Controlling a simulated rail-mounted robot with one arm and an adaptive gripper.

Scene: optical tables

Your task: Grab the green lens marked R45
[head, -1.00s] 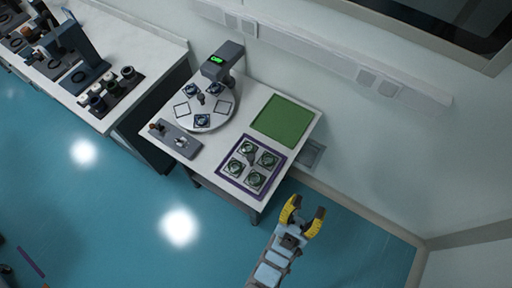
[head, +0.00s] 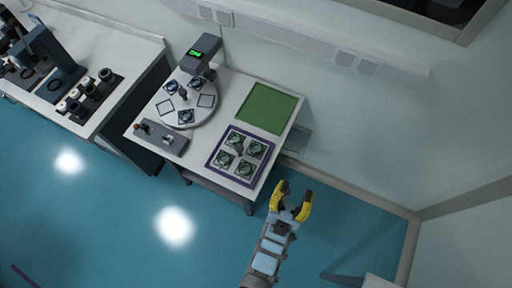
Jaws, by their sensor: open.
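Several green lenses sit in square holders in a purple-edged tray (head: 212,168) at the front right of the small white table. One lens is at the upper left (head: 235,138), one at the upper right (head: 256,149), one at the lower left (head: 225,158) and one at the lower right (head: 245,168). Their markings are too small to read, so I cannot tell which is R45. My gripper (head: 291,196), with yellow fingers, is open and empty. It is to the right of the tray in the picture, beyond the table's edge, over the blue floor.
A round turntable (head: 187,116) with several square holders stands behind the tray, beside a device with a green display (head: 196,53). A flat green mat (head: 266,108) lies at the table's right. A grey control box (head: 161,138) is at the left. A wall borders the right.

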